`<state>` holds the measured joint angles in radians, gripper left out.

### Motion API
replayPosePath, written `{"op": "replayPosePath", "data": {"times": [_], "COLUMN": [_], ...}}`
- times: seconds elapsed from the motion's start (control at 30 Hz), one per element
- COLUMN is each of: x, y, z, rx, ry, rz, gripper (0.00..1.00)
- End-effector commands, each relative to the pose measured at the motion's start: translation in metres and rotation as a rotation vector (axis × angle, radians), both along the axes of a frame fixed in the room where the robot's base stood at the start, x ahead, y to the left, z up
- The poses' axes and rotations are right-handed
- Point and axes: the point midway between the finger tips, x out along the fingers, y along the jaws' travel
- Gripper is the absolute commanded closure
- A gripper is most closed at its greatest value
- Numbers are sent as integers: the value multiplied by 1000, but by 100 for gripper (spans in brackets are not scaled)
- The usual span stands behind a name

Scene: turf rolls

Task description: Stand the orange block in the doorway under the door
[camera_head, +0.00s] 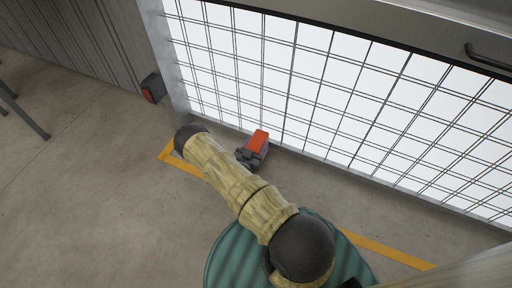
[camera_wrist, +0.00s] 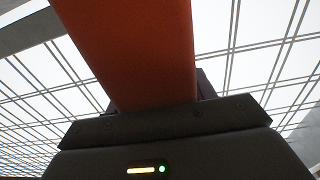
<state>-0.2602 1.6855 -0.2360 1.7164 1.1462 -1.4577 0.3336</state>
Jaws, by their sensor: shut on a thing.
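The orange block (camera_head: 259,141) is held in my gripper (camera_head: 250,156), in front of the lower part of the gridded opening in the head view. In the wrist view the orange block (camera_wrist: 133,50) rises from between the jaws of my gripper (camera_wrist: 155,108), and its far end is out of the picture. The doorway (camera_head: 300,85) shows bright white behind a dark grid. The dark lower edge of the door (camera_head: 380,33) runs across the top. I cannot tell whether the block touches the floor.
A yellow floor line (camera_head: 385,250) runs along the front of the doorway. Corrugated wall (camera_head: 80,35) is at the left. Dark legs (camera_head: 22,110) show at the far left. Concrete floor (camera_head: 90,200) at the left is clear.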

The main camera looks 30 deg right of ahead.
Motion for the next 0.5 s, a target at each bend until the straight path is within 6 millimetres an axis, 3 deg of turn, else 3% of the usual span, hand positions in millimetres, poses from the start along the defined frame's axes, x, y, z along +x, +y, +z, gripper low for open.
{"op": "replayPosePath", "data": {"times": [0.33, 0.37, 0.43, 0.5], "x": [0, 0, 0, 0], "y": [0, 0, 0, 0], "z": [-3, -2, -2, -2], "rx": [0, 0, 0, 0], "ry": [0, 0, 0, 0], "rz": [0, 0, 0, 0], "gripper": [83, 40, 26, 24]}}
